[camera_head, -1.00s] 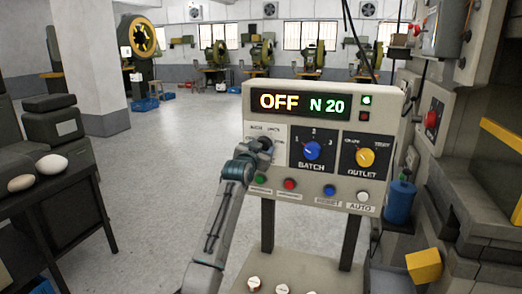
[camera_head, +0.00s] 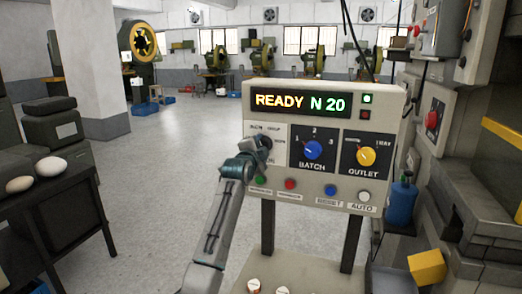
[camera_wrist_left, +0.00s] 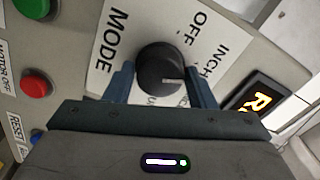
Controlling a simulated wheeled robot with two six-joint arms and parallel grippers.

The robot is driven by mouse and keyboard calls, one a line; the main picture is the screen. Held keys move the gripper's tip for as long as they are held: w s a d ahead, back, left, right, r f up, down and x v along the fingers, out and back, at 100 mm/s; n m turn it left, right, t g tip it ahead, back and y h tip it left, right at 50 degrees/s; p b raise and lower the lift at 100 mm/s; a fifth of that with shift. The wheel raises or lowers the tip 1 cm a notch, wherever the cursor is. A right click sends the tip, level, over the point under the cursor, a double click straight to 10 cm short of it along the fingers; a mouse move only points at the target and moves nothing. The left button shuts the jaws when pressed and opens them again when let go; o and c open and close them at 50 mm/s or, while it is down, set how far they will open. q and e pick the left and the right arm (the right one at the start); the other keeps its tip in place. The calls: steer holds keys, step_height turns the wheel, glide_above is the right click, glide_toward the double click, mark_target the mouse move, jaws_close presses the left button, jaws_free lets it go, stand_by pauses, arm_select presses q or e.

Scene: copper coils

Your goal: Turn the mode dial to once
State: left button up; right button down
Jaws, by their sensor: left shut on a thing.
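The black mode dial (camera_wrist_left: 162,68) sits on a white plate marked MODE, OFF and INCH in the left wrist view. Its white pointer line faces right, below the INCH label. A label beneath the dial is mostly hidden by the gripper. My left gripper (camera_wrist_left: 165,88) is shut on the dial, with one dark finger on each side. In the head view, my left gripper (camera_head: 262,150) covers most of the dial on the left of the control panel (camera_head: 380,110). The display (camera_head: 300,103) reads READY N 20. My right gripper is not in view.
Right of the mode dial are the blue batch dial (camera_head: 313,149) and yellow outlet dial (camera_head: 365,156). Below are green, red (camera_head: 290,184), blue (camera_head: 330,190) and white (camera_head: 363,196) buttons. A dark table (camera_head: 60,205) with white egg-like objects stands left; floor between is clear.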

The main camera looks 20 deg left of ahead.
arm_select(q)
steer(key=shift+m+b, duration=0.8)
steer(key=shift+m, duration=4.2)
steer(key=o, duration=1)
steer(key=shift+c, duration=0.2)
steer(key=shift+s, duration=0.1)
steer(key=s+b, duration=0.3)
steer(key=s, duration=0.7)
steer(key=shift+s+a, duration=0.2)
steer(key=shift+s, duration=0.1)
